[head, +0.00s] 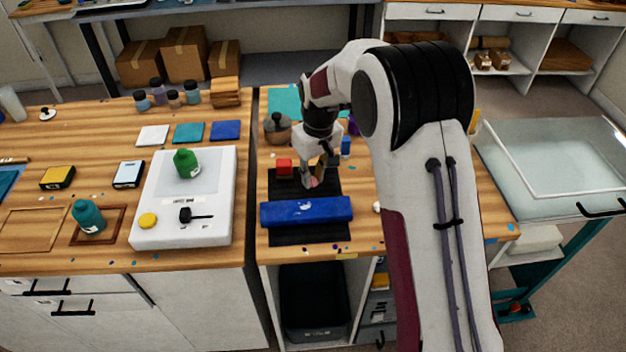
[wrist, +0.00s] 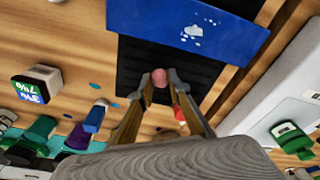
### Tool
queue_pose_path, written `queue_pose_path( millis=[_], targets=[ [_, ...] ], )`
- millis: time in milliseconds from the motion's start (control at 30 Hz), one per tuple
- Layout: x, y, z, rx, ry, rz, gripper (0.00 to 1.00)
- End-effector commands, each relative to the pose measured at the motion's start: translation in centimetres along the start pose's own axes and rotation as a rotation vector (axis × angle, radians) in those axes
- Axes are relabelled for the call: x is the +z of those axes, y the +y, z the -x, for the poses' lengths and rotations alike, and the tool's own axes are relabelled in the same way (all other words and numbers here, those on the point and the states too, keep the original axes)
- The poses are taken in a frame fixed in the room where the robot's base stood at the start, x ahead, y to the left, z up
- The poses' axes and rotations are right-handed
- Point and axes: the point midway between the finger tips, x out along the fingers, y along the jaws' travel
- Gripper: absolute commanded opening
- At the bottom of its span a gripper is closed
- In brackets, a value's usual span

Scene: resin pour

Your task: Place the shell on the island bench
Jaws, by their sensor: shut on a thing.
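My gripper (head: 314,178) is over the black mat (head: 300,238) on the right-hand wooden bench (head: 375,246). In the wrist view its two fingers (wrist: 159,82) are closed on a small rounded pink thing, which I take to be the shell (wrist: 159,77). The shell also shows as a pink spot at the fingertips in the head view (head: 311,183). Most of it is hidden between the fingers. I cannot tell whether it touches the mat.
A long blue block (head: 306,211) lies across the mat in front of my gripper. The left bench holds a white device (head: 190,232) with a green bottle (head: 186,164). A glass-topped cabinet (head: 545,165) stands right.

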Motion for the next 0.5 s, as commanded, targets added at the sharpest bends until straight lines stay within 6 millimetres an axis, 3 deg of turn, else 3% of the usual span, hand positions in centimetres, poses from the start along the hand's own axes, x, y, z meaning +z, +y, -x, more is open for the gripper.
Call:
queue_pose_path(
  millis=[200,500],
  targets=[
    [0.3,0.0,-1.9,0.000,-0.001,0.000,0.09],
    [0.2,0.0,-2.0,0.000,0.000,0.000,0.09]
  ],
)
